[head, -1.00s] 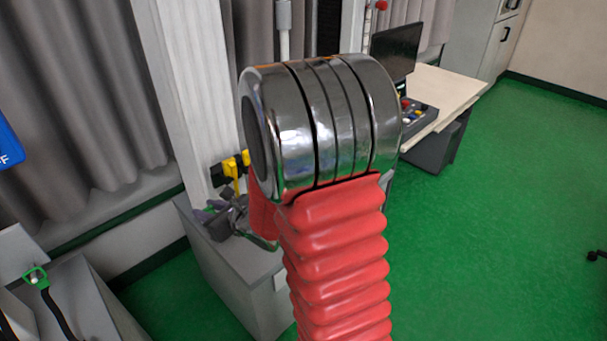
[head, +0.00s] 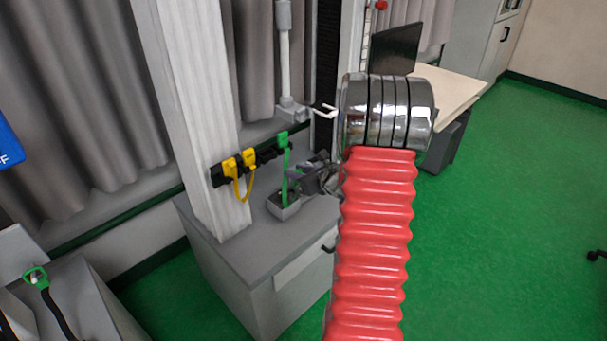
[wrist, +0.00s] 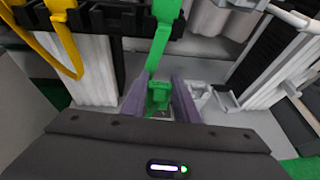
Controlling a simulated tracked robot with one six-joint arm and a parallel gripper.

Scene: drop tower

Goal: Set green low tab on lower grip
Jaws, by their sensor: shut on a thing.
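A green tab (head: 282,140) sits at the right end of a black rack (head: 218,175) on the pale column, and a green strap (head: 286,185) hangs below it. In the wrist view the green strap (wrist: 158,45) runs down to a green low tab (wrist: 158,95). My gripper (wrist: 158,100) has its two grey fingers either side of that low tab and is shut on it. In the head view my gripper (head: 305,176) is beside the strap, partly hidden by my arm. I cannot tell which part is the lower grip.
Yellow tabs (head: 250,157) with a yellow strap hang left of the green one. A small grey box (head: 283,206) stands on the cabinet top (head: 235,258) below the strap. A grey block on a white rod (head: 290,112) and white prongs (head: 325,110) are above right.

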